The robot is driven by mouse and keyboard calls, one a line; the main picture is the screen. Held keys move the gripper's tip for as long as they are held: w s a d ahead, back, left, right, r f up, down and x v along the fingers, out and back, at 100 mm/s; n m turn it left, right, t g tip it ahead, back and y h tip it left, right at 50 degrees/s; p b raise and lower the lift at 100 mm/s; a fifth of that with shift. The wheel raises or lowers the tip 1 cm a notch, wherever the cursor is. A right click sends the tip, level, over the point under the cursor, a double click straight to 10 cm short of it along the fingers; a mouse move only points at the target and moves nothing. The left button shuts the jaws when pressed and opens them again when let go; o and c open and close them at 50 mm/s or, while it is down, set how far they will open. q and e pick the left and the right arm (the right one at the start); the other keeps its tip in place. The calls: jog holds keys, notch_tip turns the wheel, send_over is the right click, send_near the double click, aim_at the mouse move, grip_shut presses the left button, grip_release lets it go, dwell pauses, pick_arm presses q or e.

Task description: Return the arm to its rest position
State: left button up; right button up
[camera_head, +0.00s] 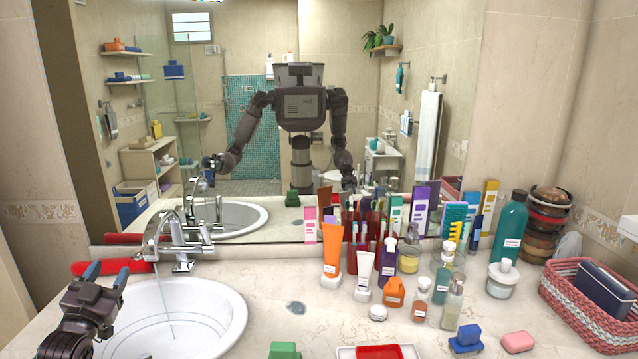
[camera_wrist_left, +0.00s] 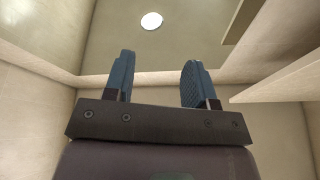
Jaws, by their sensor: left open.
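My left gripper (camera_head: 106,270) is at the lower left in the head view, over the left rim of the sink (camera_head: 215,305). Its two blue fingers are apart with nothing between them. In the left wrist view the same gripper (camera_wrist_left: 157,80) points up toward the ceiling, with only ceiling and walls beyond the fingertips. My right gripper does not show directly in either view. The mirror (camera_head: 270,210) reflects my body and both arms.
A chrome faucet (camera_head: 175,240) runs water into the sink. A red object (camera_head: 115,267) lies behind the left gripper. Several bottles and tubes, such as an orange tube (camera_head: 332,250), crowd the counter's middle and right. A pink woven basket (camera_head: 572,309) stands at the right.

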pick_arm(q)
jog(key=s+a+r+m+h, duration=0.1)
jog(key=a+r+m+h, duration=0.1)
jog(key=a+r+m, duration=0.8)
jog(key=s+d+f+n+g+y, duration=0.1)
jog(key=s+f+n+g, duration=0.15)
jog(key=s+f, duration=0.55)
jog(key=s+f+n+g, duration=0.1)
jog(key=s+f+g, duration=0.35)
jog(key=f, duration=0.85)
jog(key=s+d+f+g+y, duration=0.1)
jog(key=s+d+f+g, duration=0.15)
jog(key=s+f, duration=0.6)
jog(key=s+d+f+g+y, duration=0.1)
jog(key=s+f+g, duration=0.3)
jog(key=s, duration=0.7)
jog(key=d+f+n+t+b, duration=0.1)
jog(key=d+f+n, duration=0.3)
jog(key=d, duration=0.7)
jog(key=w+d+f+n+t+b, duration=0.1)
jog(key=d+f+n, duration=0.3)
jog(key=d, duration=0.6)
jog(key=shift+w+d+n+t+h+b, duration=0.3)
jog(key=shift+d+n+t+h+b, duration=0.15)
jog(key=shift+n, duration=0.3)
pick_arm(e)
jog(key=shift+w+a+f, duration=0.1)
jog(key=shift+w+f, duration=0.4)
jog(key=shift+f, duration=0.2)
